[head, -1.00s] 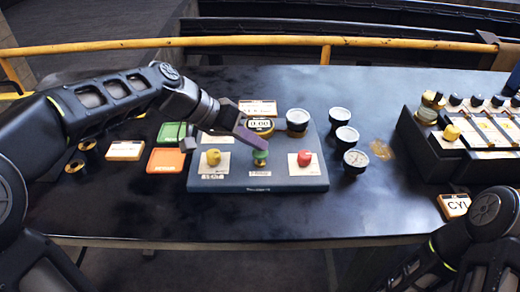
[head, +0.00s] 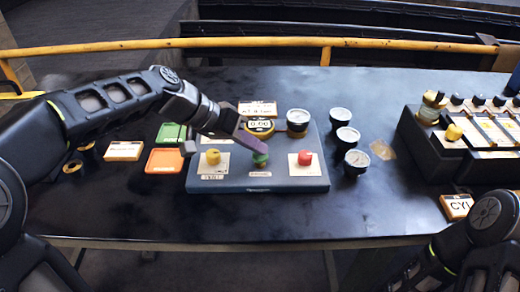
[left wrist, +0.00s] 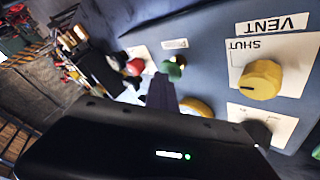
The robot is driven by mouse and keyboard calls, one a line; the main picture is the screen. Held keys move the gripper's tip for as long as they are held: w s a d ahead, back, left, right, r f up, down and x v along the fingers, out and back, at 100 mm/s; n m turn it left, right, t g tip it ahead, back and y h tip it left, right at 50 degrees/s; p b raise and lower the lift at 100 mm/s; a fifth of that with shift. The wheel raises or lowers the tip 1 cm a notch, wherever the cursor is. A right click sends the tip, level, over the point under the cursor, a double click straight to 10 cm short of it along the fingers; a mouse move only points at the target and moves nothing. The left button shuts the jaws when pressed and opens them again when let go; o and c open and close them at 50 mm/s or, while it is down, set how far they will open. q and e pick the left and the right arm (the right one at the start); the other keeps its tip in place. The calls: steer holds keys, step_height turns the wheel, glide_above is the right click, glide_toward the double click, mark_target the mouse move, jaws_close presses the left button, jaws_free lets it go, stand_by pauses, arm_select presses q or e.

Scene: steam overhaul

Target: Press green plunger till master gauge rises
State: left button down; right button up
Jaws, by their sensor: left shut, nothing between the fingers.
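The green plunger (head: 260,158) stands at the front middle of a blue-grey test panel (head: 285,184). My left gripper (head: 262,150) is shut and empty, with its purple-grey fingertips at the top of the plunger. It looks to touch the plunger, though the exact contact is hard to tell. In the left wrist view, the green plunger (left wrist: 173,69) shows just beyond the fingertips (left wrist: 162,84). My right gripper is not in view.
A yellow knob (head: 213,156) sits left of the plunger, and a red knob (head: 304,158) right. One dial gauge (head: 298,120) stands on the panel; several loose gauges (head: 341,117) stand right. Green and orange trays (head: 165,161) lie left. The table front is clear.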

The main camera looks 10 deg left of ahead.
mark_target(255, 156)
arm_select(q)
steer(key=shift+s+f, duration=0.1)
steer(key=shift+f, duration=0.25)
steer(key=shift+r, duration=0.15)
steer(key=shift+r+p, duration=0.85)
steer(key=shift+r, duration=0.8)
steer(key=shift+r, duration=0.1)
step_height(255, 156, up, 5)
steer(key=p, duration=0.3)
stand_by(0.4)
